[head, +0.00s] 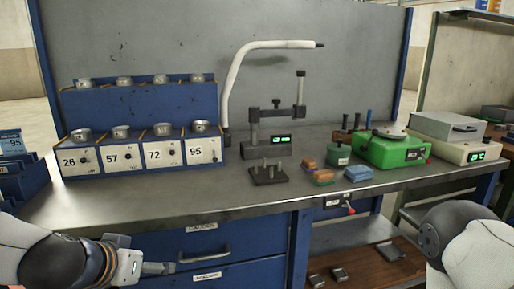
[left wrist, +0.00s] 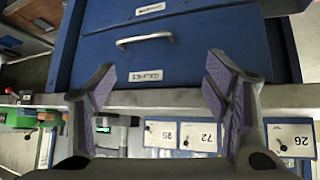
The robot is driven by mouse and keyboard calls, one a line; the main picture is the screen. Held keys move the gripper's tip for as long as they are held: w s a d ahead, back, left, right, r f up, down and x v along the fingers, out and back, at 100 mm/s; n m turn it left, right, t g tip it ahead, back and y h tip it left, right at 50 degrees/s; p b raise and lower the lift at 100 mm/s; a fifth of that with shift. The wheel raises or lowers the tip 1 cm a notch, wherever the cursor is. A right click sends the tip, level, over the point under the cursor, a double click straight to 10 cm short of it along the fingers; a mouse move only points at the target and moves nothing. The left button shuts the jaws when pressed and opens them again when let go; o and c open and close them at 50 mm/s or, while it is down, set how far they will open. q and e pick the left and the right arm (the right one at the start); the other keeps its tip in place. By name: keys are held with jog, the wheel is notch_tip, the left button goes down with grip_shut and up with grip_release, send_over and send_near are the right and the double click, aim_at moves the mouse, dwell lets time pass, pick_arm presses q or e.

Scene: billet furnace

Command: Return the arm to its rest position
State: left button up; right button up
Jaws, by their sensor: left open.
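My left arm comes in at the lower left of the head view, in front of the blue drawers. Its gripper (head: 158,268) points to the right, just below the bench's front edge. In the left wrist view the two purple-padded fingers of the left gripper (left wrist: 160,85) stand wide apart with nothing between them. Behind them are the blue drawer front and the bench edge, seen upside down. My right arm shows only as a white and grey link at the lower right of the head view. Its gripper is out of the picture.
The steel bench (head: 130,205) carries numbered bins (head: 140,154) at left, a dark stand (head: 268,150) in the middle, and a green device (head: 393,150) at right. A drawer handle (head: 205,255) sticks out near my left gripper. The bench's front left surface is clear.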

pick_arm(q)
jog(key=s+d+f+g, duration=0.2)
jog(key=s+f+g, duration=0.3)
jog(key=s+f, duration=1.15)
jog(key=s+a+f+g, duration=0.1)
jog(key=s+f+g, duration=0.1)
jog(key=s, duration=0.7)
jog(key=s+a+f+n+g+y, duration=0.1)
jog(key=s+f+g, duration=0.2)
jog(key=s, duration=0.6)
jog(key=shift+s+a+f, duration=0.15)
jog(key=shift+s+f, duration=0.25)
jog(key=shift+f, duration=0.4)
